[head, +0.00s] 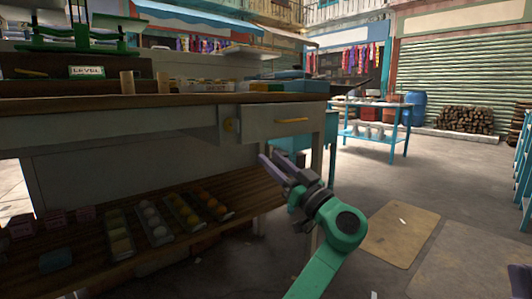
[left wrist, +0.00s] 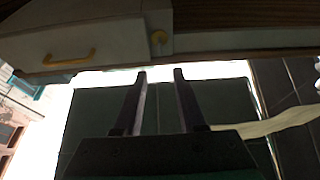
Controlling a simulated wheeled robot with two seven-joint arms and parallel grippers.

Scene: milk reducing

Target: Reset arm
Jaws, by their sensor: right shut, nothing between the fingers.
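My left gripper (head: 264,160), on a green arm, is in the air in front of the wooden counter (head: 60,107), below and left of its closed drawer (head: 275,121) with a yellow handle. In the left wrist view the left gripper's fingers (left wrist: 160,75) are apart with nothing between them. The drawer also shows in that view (left wrist: 90,40), upside down at the upper left. Only a dark tip of my right gripper (head: 520,281) shows at the bottom right corner of the head view, shut and empty.
The counter's lower shelf (head: 150,262) holds trays of eggs and other goods. A green scale (head: 75,45) and a "LEVEL" sign stand on top. A blue table (head: 375,128) stands behind on the right. The floor (head: 440,190) between is mostly clear, with a flat tan mat (head: 402,234).

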